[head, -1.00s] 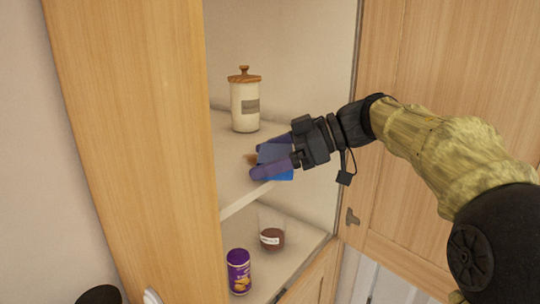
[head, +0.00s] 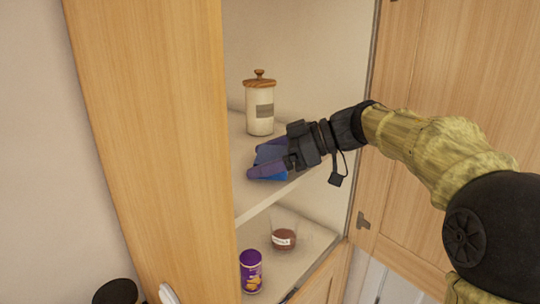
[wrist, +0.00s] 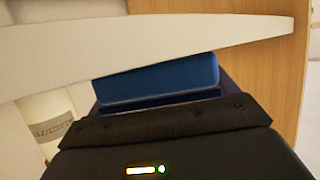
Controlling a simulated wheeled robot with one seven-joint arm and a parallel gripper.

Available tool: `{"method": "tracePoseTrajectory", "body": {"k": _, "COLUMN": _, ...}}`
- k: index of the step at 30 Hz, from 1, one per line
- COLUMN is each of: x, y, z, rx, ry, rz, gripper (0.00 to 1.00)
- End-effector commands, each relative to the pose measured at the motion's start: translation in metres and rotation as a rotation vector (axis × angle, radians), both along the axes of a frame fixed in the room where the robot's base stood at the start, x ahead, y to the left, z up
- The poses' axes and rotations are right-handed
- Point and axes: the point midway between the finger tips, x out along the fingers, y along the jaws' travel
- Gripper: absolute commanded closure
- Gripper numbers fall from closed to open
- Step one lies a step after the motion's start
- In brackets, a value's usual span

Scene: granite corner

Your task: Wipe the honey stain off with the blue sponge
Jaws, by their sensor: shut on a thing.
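My gripper (head: 251,160) is shut on the blue sponge (head: 270,155), over the front part of the upper cabinet shelf (head: 262,203). The sponge sits between the two purple fingers. In the wrist view the sponge (wrist: 158,80) is a blue block just beyond the gripper body, against the pale shelf band (wrist: 200,38). I cannot tell for certain whether its underside presses on the shelf. No honey stain can be made out now; the sponge and fingers cover that part of the shelf.
A white canister with wooden lid (head: 260,108) stands behind the gripper on the same shelf. Below are a purple tin (head: 251,270) and a clear container with brown contents (head: 284,238). The wooden cabinet side (head: 150,150) is close left; an open door (head: 450,70) is right.

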Motion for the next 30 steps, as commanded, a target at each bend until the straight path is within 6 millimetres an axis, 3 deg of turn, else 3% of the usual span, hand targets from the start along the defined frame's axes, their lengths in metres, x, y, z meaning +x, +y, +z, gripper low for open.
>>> {"method": "tracePoseTrajectory", "body": {"k": 9, "x": 0.014, "y": 0.018, "z": -0.002, "rx": 0.000, "ry": 0.002, "rz": 0.002, "gripper": 0.36}}
{"method": "tracePoseTrajectory", "body": {"k": 21, "x": 0.016, "y": 0.021, "z": -0.003, "rx": -0.002, "ry": 0.003, "rz": 0.002, "gripper": 0.36}}
{"method": "tracePoseTrajectory", "body": {"k": 30, "x": 0.028, "y": 0.037, "z": -0.002, "rx": -0.001, "ry": 0.002, "rz": 0.004, "gripper": 0.36}}
